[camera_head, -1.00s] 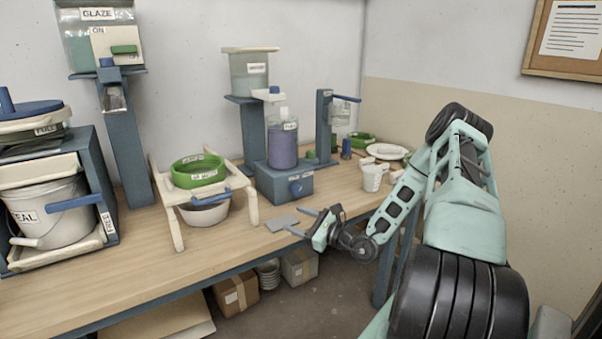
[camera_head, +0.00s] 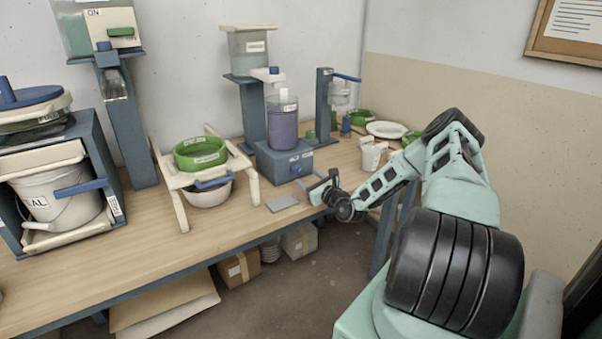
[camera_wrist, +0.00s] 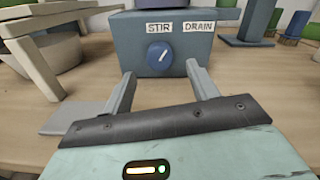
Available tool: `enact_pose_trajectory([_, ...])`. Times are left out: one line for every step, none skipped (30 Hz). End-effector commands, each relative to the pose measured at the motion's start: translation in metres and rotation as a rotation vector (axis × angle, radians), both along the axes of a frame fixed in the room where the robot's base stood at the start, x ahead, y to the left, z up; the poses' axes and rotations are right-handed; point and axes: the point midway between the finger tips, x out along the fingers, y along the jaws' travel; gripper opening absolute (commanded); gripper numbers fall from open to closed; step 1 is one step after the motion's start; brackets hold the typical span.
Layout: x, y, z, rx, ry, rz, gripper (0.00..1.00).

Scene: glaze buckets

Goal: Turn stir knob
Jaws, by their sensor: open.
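The stir knob is a round blue dial (camera_wrist: 160,55) with a white pointer line, on the front of a blue-grey box (camera_wrist: 196,55). The line tilts up to the right. Labels STIR and DRAIN sit above it. My gripper (camera_wrist: 158,80) is open, its two fingers apart on either side of the knob in the wrist view, short of it and not visibly touching. In the head view the knob (camera_head: 296,169) shows on the box (camera_head: 270,164), under a purple-filled container (camera_head: 283,125), with my gripper (camera_head: 307,186) just in front.
A grey plate (camera_head: 282,203) lies on the table left of my gripper. A wooden stand (camera_head: 252,185) with a green sieve (camera_head: 200,154) over a white bowl (camera_head: 212,195) is further left. A white cup (camera_head: 373,155) stands to the right.

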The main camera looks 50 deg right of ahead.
Motion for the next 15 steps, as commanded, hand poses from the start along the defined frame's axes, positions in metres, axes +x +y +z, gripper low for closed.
enact_pose_trajectory([0.010, -0.002, 0.001, -0.002, -0.002, 0.000, 0.59])
enact_pose_trajectory([0.016, -0.003, 0.000, -0.002, 0.000, 0.001, 0.59])
enact_pose_trajectory([0.022, -0.004, 0.000, -0.001, -0.001, 0.001, 0.59])
enact_pose_trajectory([0.027, -0.005, 0.000, 0.000, -0.001, 0.000, 0.59])
enact_pose_trajectory([0.031, -0.006, 0.000, 0.000, -0.001, 0.001, 0.59])
enact_pose_trajectory([0.036, -0.007, 0.000, 0.000, -0.001, 0.000, 0.59])
enact_pose_trajectory([0.039, -0.008, 0.000, 0.000, -0.001, 0.001, 0.59])
enact_pose_trajectory([0.042, -0.009, 0.000, 0.000, -0.001, 0.000, 0.59])
enact_pose_trajectory([0.045, -0.010, 0.000, -0.001, 0.000, 0.000, 0.59])
enact_pose_trajectory([0.047, -0.010, 0.000, 0.000, 0.001, 0.000, 0.59])
enact_pose_trajectory([0.048, -0.010, 0.000, 0.000, 0.001, 0.001, 0.59])
enact_pose_trajectory([0.050, -0.011, 0.000, 0.000, 0.001, 0.000, 0.59])
enact_pose_trajectory([0.051, -0.011, 0.000, 0.000, 0.001, 0.000, 0.59])
enact_pose_trajectory([0.052, -0.011, 0.000, 0.000, 0.001, 0.000, 0.59])
enact_pose_trajectory([0.052, -0.011, 0.000, 0.000, 0.000, 0.000, 0.59])
